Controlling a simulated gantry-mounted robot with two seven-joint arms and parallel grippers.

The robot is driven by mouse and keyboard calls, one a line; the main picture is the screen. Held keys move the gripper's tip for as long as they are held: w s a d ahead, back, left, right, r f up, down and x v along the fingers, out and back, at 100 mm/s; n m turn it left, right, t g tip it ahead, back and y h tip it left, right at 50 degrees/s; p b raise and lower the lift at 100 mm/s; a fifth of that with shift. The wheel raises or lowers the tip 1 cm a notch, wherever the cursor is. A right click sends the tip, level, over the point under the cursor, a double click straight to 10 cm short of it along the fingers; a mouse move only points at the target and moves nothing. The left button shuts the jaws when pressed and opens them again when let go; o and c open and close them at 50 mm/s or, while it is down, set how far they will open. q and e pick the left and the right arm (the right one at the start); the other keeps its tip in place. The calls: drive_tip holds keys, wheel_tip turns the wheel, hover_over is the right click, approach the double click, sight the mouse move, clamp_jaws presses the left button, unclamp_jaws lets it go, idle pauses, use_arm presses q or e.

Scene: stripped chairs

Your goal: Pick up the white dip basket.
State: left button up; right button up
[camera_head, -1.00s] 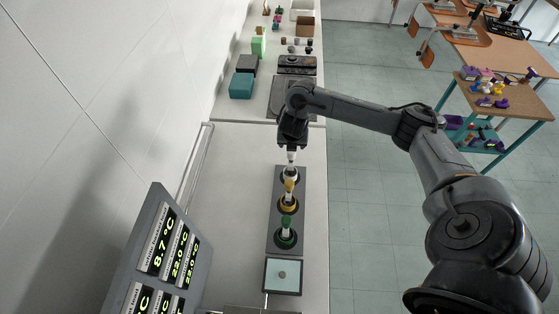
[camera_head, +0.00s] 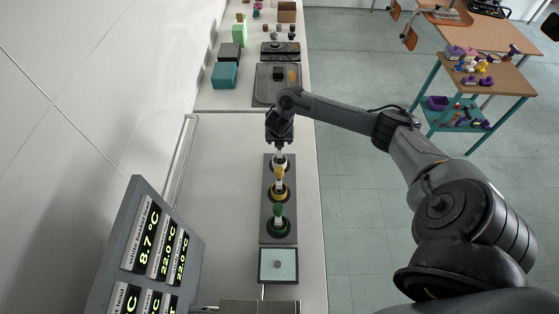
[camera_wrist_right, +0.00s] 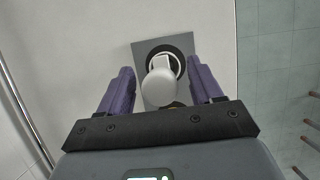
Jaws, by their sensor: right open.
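The white dip basket (camera_head: 280,162) stands at the far end of a dark grey rack (camera_head: 265,225), in line with a yellow one (camera_head: 279,186) and a green one (camera_head: 278,220). My right gripper (camera_head: 280,146) is directly above the white basket, pointing down, and partly hides it. In the right wrist view the basket's round white top (camera_wrist_right: 160,88) lies between the two purple fingers of my open right gripper (camera_wrist_right: 162,88), with gaps on both sides. Its lower part is mostly hidden by that top. My left gripper is not in view.
A grey display (camera_head: 150,250) with green readouts stands at the left. A small pale square plate (camera_head: 279,265) lies at the rack's near end. Teal (camera_head: 225,75) and dark boxes stand farther back. The bench left of the rack is clear.

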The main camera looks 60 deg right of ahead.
drive_tip(key=shift+w+d+f, duration=0.1)
drive_tip(key=shift+d+f, duration=0.05)
drive_tip(key=shift+f, duration=0.25)
clamp_jaws()
drive_tip(key=shift+r, duration=0.1)
